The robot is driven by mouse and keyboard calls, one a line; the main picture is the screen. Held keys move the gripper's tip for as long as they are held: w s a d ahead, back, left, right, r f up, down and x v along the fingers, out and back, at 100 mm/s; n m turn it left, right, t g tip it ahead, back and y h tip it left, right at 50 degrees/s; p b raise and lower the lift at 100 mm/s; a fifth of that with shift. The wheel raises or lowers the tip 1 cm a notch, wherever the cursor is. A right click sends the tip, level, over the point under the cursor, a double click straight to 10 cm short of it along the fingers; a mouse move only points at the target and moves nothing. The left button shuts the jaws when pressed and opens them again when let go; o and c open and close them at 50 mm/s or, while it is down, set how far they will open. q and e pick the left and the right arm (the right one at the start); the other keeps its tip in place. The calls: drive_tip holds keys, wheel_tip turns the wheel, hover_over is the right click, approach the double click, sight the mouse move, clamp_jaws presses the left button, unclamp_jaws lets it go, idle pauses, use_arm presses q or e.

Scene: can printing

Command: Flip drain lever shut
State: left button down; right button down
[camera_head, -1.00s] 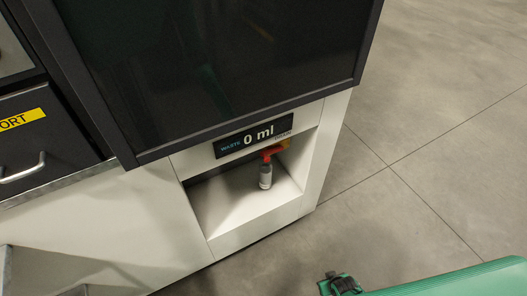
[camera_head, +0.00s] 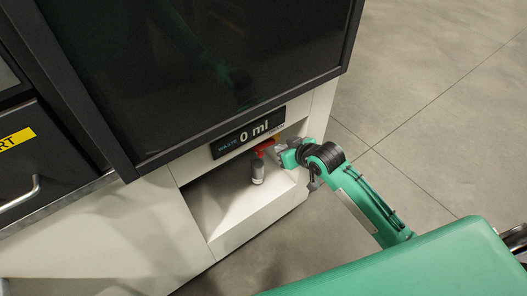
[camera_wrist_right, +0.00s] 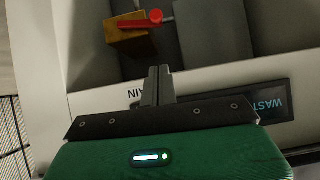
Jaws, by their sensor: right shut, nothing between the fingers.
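The drain lever (camera_head: 265,145) is a red handle in the recess at the bottom of the machine. In the right wrist view the lever (camera_wrist_right: 135,23) is a red bar with a round red knob, lying across a brass-yellow block (camera_wrist_right: 120,42). My right gripper (camera_head: 284,152) reaches in from the right beside the lever. In the wrist view its fingers (camera_wrist_right: 157,70) are together and empty, and their tips appear a little apart from the lever. My left gripper is out of view.
A grey cylinder (camera_head: 258,172) stands under the lever. The recess has white walls and a white floor (camera_head: 225,205). The waste display (camera_head: 247,132) reads 0 ml above it, under a large dark panel (camera_head: 200,80). Open floor (camera_head: 440,100) lies to the right.

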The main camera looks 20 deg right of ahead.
hover_over(260, 155)
drive_tip(key=s+d, duration=0.2)
drive_tip(key=s, duration=0.1)
wheel_tip(260, 155, down, 5)
drive_tip(key=shift+w+a+f+p, duration=0.1)
drive_tip(key=shift+w+f+p, duration=0.15)
drive_tip(key=shift+f, duration=0.45)
drive_tip(key=shift+w+a+f+p, duration=0.1)
drive_tip(key=shift+w+f+p, duration=0.1)
drive_tip(key=shift+f, duration=0.5)
drive_tip(key=shift+w+f+p, duration=0.2)
drive_tip(key=shift+w+f, duration=0.05)
drive_tip(key=shift+f, duration=0.45)
drive_tip(key=shift+s+a+f, duration=0.1)
drive_tip(key=shift+a+f, duration=0.15)
drive_tip(key=shift+f, duration=0.1)
drive_tip(key=shift+a+f, duration=0.2)
drive_tip(key=shift+f, duration=0.35)
drive_tip(key=shift+r+p, duration=0.1)
drive_tip(key=shift+p, duration=0.2)
